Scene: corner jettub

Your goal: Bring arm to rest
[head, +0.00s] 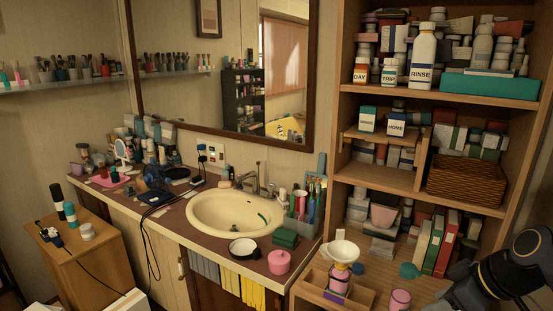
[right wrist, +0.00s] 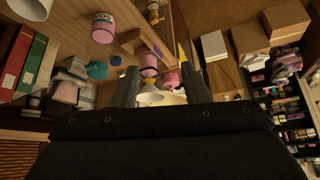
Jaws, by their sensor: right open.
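My right arm (head: 515,265) comes in at the lower right of the head view, in front of the wooden shelf unit. In the right wrist view my right gripper (right wrist: 160,72) shows two dark fingers spread apart, with nothing held between them. A white funnel (head: 341,252) stands above a pink jar (head: 338,285) on the low shelf surface. In the right wrist view, pink containers (right wrist: 149,62) appear beyond the gap between the fingers, apart from them as far as I can tell. My left gripper is outside both views.
A pink cup (head: 400,299), a teal bulb (head: 408,270) and upright binders (head: 433,242) stand near my right arm. Shelves above hold bottles and a wicker basket (head: 467,180). Left are the counter with a cream sink (head: 205,211) and a pink lidded jar (head: 279,262).

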